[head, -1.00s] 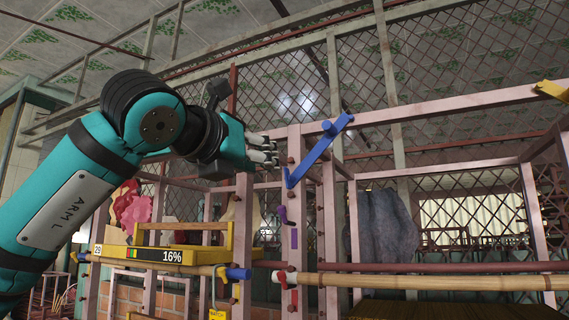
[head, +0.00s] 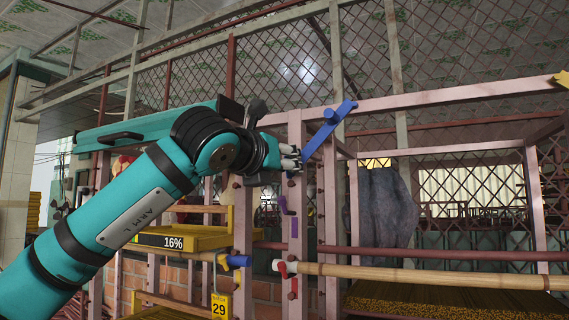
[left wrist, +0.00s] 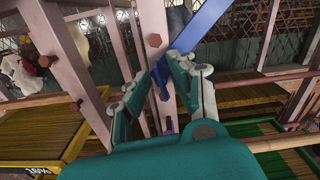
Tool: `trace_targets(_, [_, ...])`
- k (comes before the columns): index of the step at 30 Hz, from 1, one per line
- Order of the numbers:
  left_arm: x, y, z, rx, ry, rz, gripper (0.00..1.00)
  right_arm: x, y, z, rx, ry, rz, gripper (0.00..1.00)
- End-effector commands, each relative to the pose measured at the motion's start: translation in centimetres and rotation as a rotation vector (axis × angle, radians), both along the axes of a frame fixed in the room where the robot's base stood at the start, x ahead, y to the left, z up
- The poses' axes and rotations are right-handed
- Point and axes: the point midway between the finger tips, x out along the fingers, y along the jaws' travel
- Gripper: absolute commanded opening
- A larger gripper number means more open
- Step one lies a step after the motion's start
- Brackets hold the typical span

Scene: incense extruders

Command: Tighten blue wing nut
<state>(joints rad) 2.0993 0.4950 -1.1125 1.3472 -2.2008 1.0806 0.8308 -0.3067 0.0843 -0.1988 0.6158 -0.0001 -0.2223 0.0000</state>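The blue wing nut (head: 328,128) is a long blue piece on the pink post, slanting from lower left to upper right in the head view. It also shows in the left wrist view (left wrist: 200,26), with its lower end reaching down between my fingers. My left gripper (head: 291,157) is at the lower end of the wing nut and hides that end in the head view. In the left wrist view my left gripper (left wrist: 160,66) is open, with a finger on either side of the blue lower end. I cannot tell whether either finger touches it. My right gripper is not in view.
Pink posts (head: 297,225) with bolts stand close around the gripper. A purple wing nut (head: 283,206) sits just below. A bamboo pole (head: 420,274) runs to the right, and a yellow tray (head: 205,240) is at lower left. A grey cloth (head: 382,207) hangs to the right.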

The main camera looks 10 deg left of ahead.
Motion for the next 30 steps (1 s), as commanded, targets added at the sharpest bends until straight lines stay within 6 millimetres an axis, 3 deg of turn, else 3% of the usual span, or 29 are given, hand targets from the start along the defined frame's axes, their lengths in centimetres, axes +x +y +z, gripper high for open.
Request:
trace_targets(5, [0.0, 0.0, 0.0, 0.0, 0.0, 0.0, 0.0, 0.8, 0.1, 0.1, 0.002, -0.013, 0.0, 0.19])
trace_targets(20, [0.0, 0.0, 0.0, 0.056, -0.015, 0.0, 0.0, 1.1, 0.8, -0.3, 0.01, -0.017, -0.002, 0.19])
trace_targets(30, [-0.1, -0.1, -0.1, 0.296, -0.08, 0.0, 0.0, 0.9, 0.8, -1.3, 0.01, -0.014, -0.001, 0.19])
